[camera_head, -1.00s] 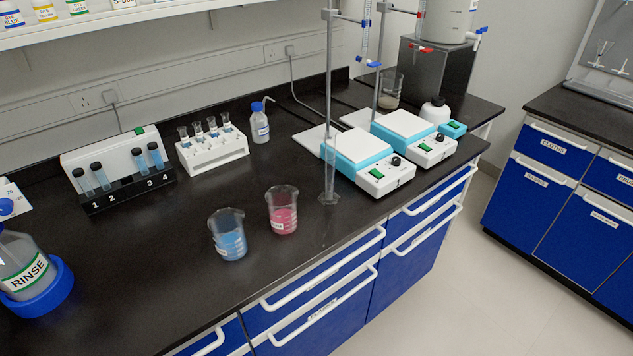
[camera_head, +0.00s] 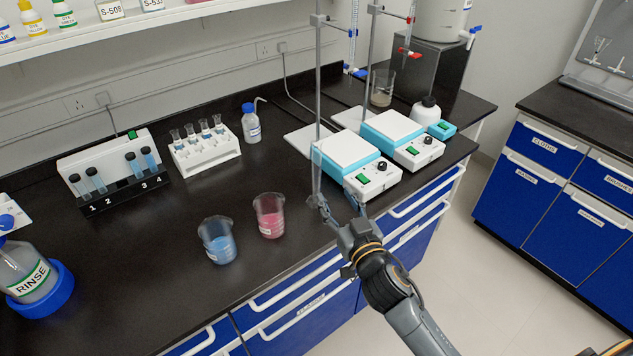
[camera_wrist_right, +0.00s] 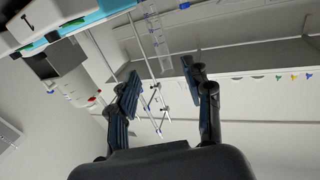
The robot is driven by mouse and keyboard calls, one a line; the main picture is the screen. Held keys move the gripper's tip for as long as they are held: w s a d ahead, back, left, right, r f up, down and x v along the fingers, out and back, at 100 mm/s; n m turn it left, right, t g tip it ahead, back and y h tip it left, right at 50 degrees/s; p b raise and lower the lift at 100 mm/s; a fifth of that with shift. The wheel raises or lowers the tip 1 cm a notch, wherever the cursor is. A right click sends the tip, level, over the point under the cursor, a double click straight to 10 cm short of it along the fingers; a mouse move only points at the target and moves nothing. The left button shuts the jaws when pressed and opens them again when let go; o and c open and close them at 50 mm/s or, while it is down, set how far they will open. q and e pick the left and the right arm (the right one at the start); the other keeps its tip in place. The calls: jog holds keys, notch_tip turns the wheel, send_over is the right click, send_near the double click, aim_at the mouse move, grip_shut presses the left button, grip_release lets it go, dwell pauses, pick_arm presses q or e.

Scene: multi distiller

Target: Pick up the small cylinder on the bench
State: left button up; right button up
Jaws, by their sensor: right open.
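The small cylinder is a clear graduated cylinder (camera_head: 316,182) standing upright near the bench's front edge, left of the near hotplate. Its foot is partly behind my right gripper's left finger. In the right wrist view a clear marked tube, seemingly the cylinder (camera_wrist_right: 155,38), shows beyond the fingertips, roughly between them. My right gripper (camera_head: 339,201) reaches in from the front edge, fingers spread and empty. In the wrist view it (camera_wrist_right: 160,70) is also open. Whether a finger touches the cylinder cannot be told. My left gripper is not in view.
A pink beaker (camera_head: 269,217) and a blue beaker (camera_head: 217,243) stand left of the cylinder. The near hotplate (camera_head: 350,155) is close on the right, with a metal stand rod (camera_head: 318,90) behind. A test tube rack (camera_head: 205,155) stands farther back.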

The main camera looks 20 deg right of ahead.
aim_at(318, 164)
jog(key=w, duration=0.2)
jog(key=w+p, duration=0.1)
jog(key=w, duration=0.5)
jog(key=shift+w+a+r, duration=0.1)
jog(key=shift+a, duration=0.15)
jog(key=shift+w+r+p, duration=0.2)
jog(key=shift+w+p, duration=0.25)
jog(key=shift+w, duration=0.05)
jog(key=w, duration=0.3)
jog(key=shift+w+r+p, duration=0.1)
jog(key=shift+w+p, duration=0.15)
jog(key=shift+p, duration=0.15)
jog(key=shift+w+a, duration=0.1)
jog(key=shift+w, duration=0.35)
jog(key=shift+s, duration=0.1)
grip_shut()
